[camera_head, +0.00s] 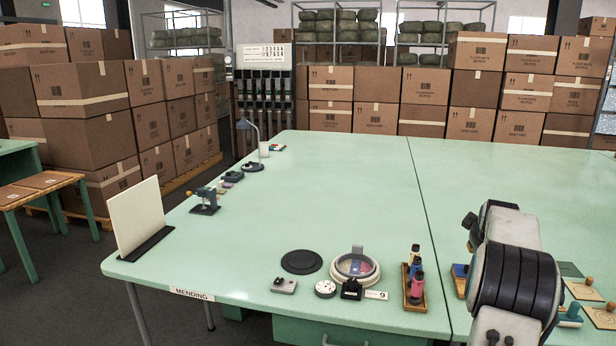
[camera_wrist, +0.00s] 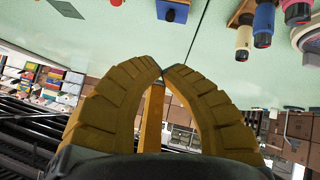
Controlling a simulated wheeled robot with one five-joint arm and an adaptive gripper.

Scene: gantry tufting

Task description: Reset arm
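My arm stands at the right of the head view, over the right part of the green table (camera_head: 330,200). My gripper is not clearly visible in the head view. In the wrist view the two ribbed yellow fingers of my gripper (camera_wrist: 163,72) curve inward and their tips meet. I see nothing held at the tips. An orange upright strip shows between the fingers lower down; I cannot tell what it is. The wrist picture looks upside down, with the green tabletop (camera_wrist: 110,35) along its top.
A bottle tray (camera_head: 416,303) stands left of my arm, beside a round dish (camera_head: 341,275) and black disc (camera_head: 301,262). Wooden pieces (camera_head: 583,290) lie right of my arm. A lamp (camera_head: 252,165) stands at the far left edge. The table's middle is clear; cartons (camera_head: 375,100) stand behind.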

